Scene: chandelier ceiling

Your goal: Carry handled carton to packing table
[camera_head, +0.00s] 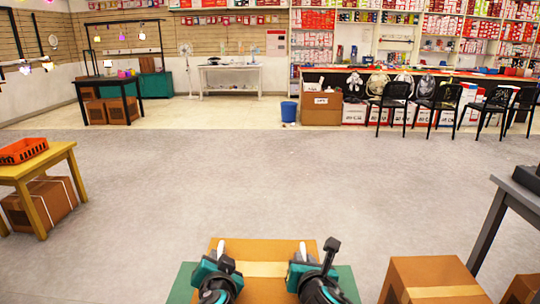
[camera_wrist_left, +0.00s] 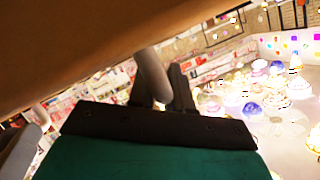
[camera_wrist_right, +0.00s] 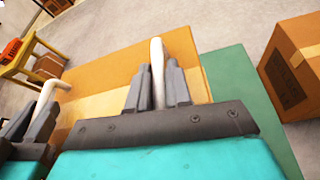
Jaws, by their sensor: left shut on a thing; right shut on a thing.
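The handled carton (camera_head: 265,248) is a brown cardboard box with a tan tape strip and two pale upright handles, low in the middle of the head view. My left gripper (camera_head: 221,262) is shut on the left handle, which also shows between the fingers in the left wrist view (camera_wrist_left: 151,72). My right gripper (camera_head: 302,264) is shut on the right handle, clear in the right wrist view (camera_wrist_right: 158,68). A green surface (camera_wrist_right: 253,100) shows beneath the carton. I cannot tell which table is the packing table; a dark one (camera_head: 106,81) and a white one (camera_head: 230,68) stand at the back.
A yellow table (camera_head: 60,152) with an orange crate (camera_head: 23,150) stands left. A grey table (camera_head: 487,225) and a carton (camera_head: 430,278) are close on the right. Black chairs (camera_head: 440,98) line a counter at the back right. The grey floor (camera_head: 270,180) ahead is clear.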

